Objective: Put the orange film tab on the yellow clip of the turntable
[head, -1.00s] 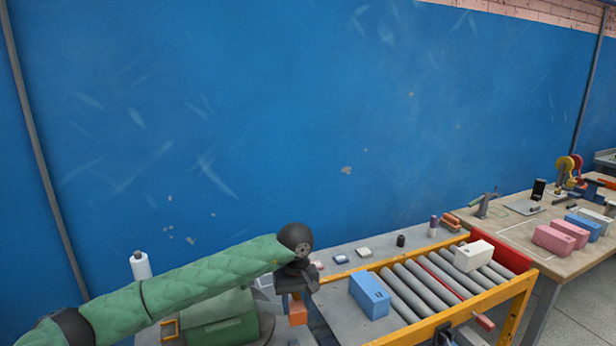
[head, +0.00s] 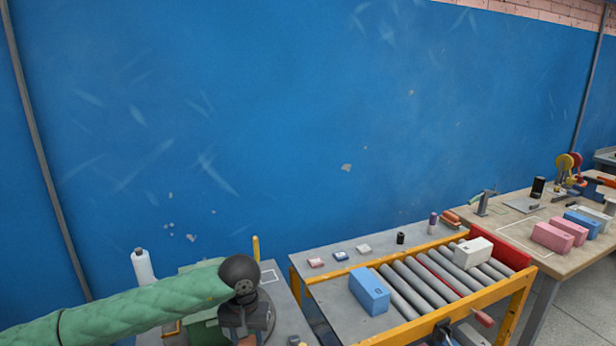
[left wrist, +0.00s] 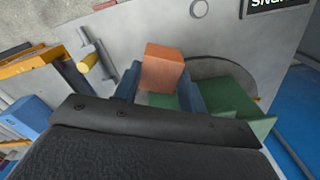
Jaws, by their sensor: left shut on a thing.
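My left gripper (head: 246,332) points down over the turntable (head: 268,310), a grey disc mostly hidden behind it in the head view. In the left wrist view its two blue fingers (left wrist: 160,84) are shut on the orange film tab (left wrist: 163,68), a block-like piece. The turntable (left wrist: 208,68) lies below and to the right there, with a green body (left wrist: 235,103) on it. A yellow upright post (head: 256,248) stands behind my gripper in the head view; I cannot tell whether it is the yellow clip. My right gripper is out of view.
A roller conveyor with a yellow frame (head: 410,328) stands to the right, carrying a blue box (head: 369,291) and a white box (head: 472,253). A white bottle (head: 143,267) stands at the left. A yellow-and-grey handle (left wrist: 88,61) shows in the left wrist view.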

